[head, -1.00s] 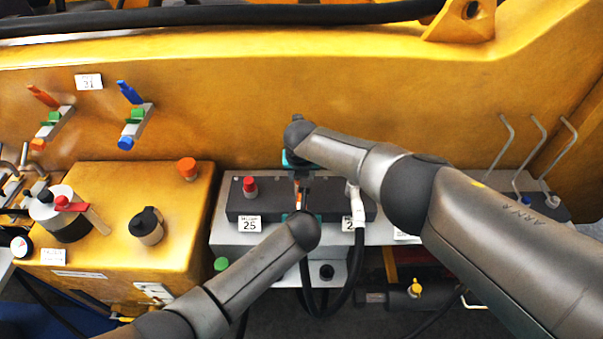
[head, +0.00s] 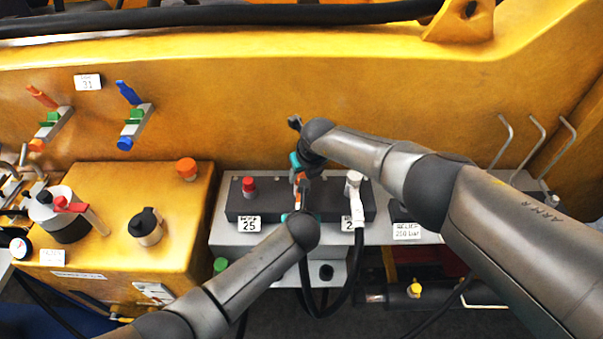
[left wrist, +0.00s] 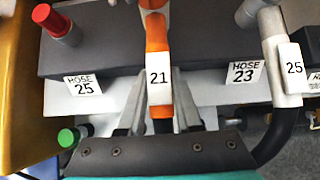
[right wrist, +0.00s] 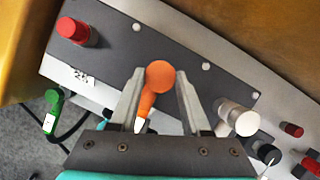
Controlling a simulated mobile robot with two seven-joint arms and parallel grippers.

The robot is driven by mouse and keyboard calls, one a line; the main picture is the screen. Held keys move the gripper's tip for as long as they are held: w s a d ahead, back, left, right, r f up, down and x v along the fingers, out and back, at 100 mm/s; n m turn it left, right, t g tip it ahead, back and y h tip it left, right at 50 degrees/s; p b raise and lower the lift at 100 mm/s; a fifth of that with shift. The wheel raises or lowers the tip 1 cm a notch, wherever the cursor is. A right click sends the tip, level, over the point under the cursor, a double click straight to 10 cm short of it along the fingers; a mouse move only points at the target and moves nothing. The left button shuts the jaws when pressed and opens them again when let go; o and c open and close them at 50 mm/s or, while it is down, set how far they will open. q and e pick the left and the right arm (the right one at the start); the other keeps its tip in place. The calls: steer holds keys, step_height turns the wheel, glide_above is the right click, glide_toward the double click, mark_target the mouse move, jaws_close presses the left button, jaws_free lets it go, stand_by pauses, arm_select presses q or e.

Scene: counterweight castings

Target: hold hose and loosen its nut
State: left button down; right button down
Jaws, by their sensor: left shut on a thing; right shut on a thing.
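The orange hose end (left wrist: 158,35) with a white tag reading 21 stands at the dark block, between the red-capped port and a white hose end. My left gripper (left wrist: 159,100) is shut on this hose, its fingers on either side just below the tag. In the right wrist view the orange nut end (right wrist: 160,76) shows as a round top between the fingers of my right gripper (right wrist: 160,88), which is shut on it from above. In the head view the two grippers sit close together, right above left, and hide most of the hose. The thread is hidden.
The white hose end (head: 353,185), tagged 25, stands close on the right, above a HOSE 23 label. A red cap (head: 249,187) is on the left by a HOSE 25 label. A yellow tank (head: 110,240) stands further left. The yellow wall (head: 260,110) rises behind.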

stand_by(0.3)
steer(key=shift+c, duration=1.8)
jaws_free()
steer(key=shift+r, duration=0.2)
steer(key=v, duration=1.1)
steer(key=shift+s+r, duration=0.25)
steer(key=shift+d, duration=0.1)
arm_select(q)
steer(key=c, duration=0.5)
jaws_free()
